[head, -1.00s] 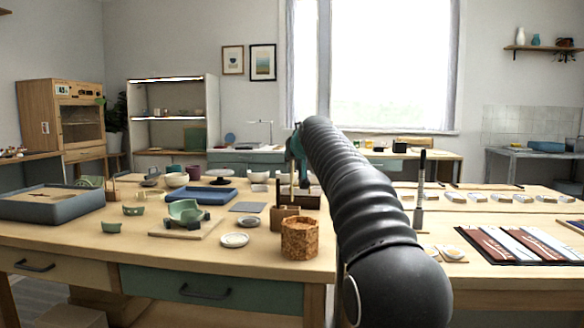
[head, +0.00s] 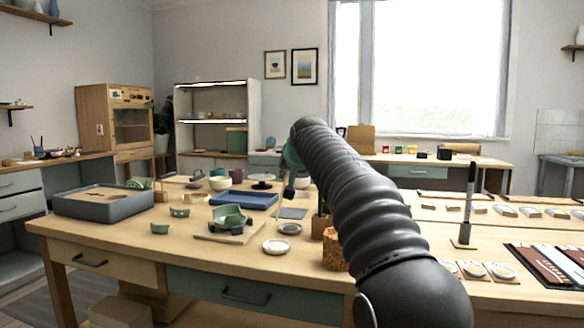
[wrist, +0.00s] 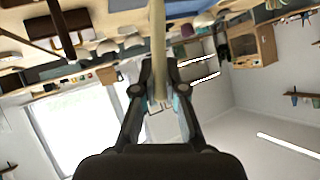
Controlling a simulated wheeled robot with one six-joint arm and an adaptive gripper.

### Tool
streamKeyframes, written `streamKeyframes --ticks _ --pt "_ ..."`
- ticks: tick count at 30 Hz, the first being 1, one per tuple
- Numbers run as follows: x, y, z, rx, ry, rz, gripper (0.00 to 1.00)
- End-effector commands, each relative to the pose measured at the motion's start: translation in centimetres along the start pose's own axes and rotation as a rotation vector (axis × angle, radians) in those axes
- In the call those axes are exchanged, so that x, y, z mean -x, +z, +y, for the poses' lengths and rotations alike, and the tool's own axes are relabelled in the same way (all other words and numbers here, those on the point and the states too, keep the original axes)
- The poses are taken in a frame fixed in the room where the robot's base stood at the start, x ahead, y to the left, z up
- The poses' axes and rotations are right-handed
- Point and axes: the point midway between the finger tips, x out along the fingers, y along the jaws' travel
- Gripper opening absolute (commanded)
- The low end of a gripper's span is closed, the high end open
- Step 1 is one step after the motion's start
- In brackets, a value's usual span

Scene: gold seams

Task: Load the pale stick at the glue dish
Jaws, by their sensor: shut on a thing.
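My gripper (wrist: 158,80) is shut on a pale stick (wrist: 158,35), which runs up between the two dark fingers to the top edge of the wrist view. In the head view the gripper is mostly behind my dark ribbed arm, and the stick cannot be made out clearly. A small white dish (head: 277,247) lies on the near worktable, below and left of the gripper, apart from it. A second small grey-white dish (head: 290,229) lies just behind it. I cannot tell which one holds glue.
A blue tray (head: 243,199) and a grey sand tray (head: 104,202) stand farther left. A cork pot (head: 333,252) is partly behind my arm.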

Motion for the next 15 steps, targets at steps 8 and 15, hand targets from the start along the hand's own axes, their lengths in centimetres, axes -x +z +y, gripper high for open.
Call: streamKeyframes --ticks 8,15 --pt "-0.6 1.0 0.3 -0.025 -0.001 -0.016 0.0" --pt "-1.8 3.0 1.0 -0.023 -0.001 -0.015 0.0"
